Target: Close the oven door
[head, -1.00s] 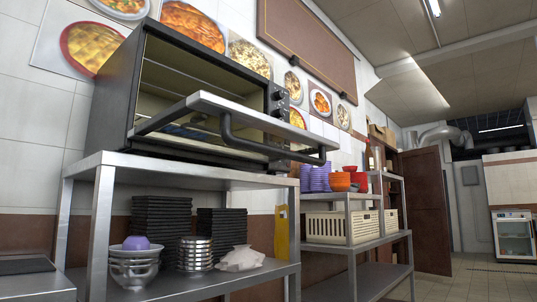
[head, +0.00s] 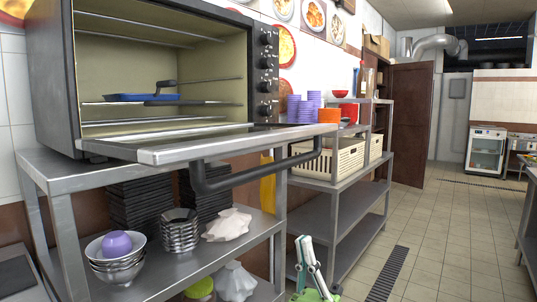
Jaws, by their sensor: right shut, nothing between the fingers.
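The black oven (head: 150,70) stands on a steel shelf unit at the left. Its door (head: 200,148) is open and folded down, reaching out toward me. The dark bar handle (head: 255,176) runs along the door's front edge. Inside the oven a blue tray (head: 142,98) with a dark handle lies on a rack. My right gripper (head: 303,241) shows at the bottom, white and green, pointing up. It is shut and empty, below and to the right of the handle and apart from it. My left gripper is out of view.
The tiled floor (head: 445,230) at the right is clear.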

